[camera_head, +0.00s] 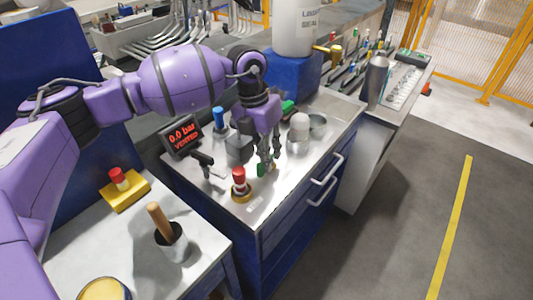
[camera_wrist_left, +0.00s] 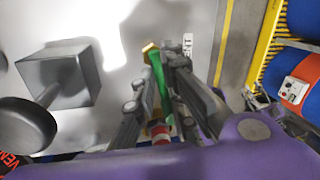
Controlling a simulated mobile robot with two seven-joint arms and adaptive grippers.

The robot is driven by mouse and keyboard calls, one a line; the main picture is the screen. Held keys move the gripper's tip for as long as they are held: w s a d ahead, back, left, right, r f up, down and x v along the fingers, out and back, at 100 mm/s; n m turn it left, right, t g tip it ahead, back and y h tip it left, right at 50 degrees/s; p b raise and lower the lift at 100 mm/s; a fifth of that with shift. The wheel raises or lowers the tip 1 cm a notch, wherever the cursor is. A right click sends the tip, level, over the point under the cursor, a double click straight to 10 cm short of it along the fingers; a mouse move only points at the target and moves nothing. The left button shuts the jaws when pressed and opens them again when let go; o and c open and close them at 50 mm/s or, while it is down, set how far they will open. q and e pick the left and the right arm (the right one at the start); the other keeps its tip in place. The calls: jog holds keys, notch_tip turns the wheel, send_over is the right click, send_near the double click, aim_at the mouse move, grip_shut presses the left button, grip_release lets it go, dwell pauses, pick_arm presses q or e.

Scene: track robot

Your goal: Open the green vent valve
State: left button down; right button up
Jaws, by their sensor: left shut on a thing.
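The green vent valve (camera_head: 261,170) sits on the metal bench top, mostly hidden behind my left gripper (camera_head: 268,162). In the left wrist view its green handle (camera_wrist_left: 160,80) lies between the two fingers of my left gripper (camera_wrist_left: 158,98), beside a label reading VENT (camera_wrist_left: 187,46). The gripper points down and is shut on the green handle. The display (camera_head: 183,135) reads "0.0 bar VENTED" in red. My right gripper is in neither view.
A red-topped knob on a yellow base (camera_head: 240,185) stands close left of the gripper. A black lever handle (camera_head: 203,161), a blue-capped part (camera_head: 220,120) and a pale dome (camera_head: 299,126) are also close. A cup with a wooden handle (camera_head: 172,242) stands in front.

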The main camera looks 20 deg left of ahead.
pick_arm(q)
jog(key=shift+a, duration=0.2)
jog(key=shift+w+a+r+m, duration=0.1)
jog(key=shift+w+a+m, duration=0.1)
jog(key=shift+m, duration=0.9)
jog(key=c, duration=1.9)
grip_release()
jog(key=shift+a, duration=0.1)
jog(key=shift+r, duration=0.1)
jog(key=r, duration=0.4)
jog(key=a+r, duration=0.1)
jog(key=r, duration=0.2)
jog(key=a+r, duration=0.1)
jog(key=r, duration=0.3)
jog(key=shift+w+a+r, duration=0.1)
jog(key=shift+w+r, duration=0.2)
jog(key=shift+w, duration=0.1)
jog(key=shift+f, duration=0.1)
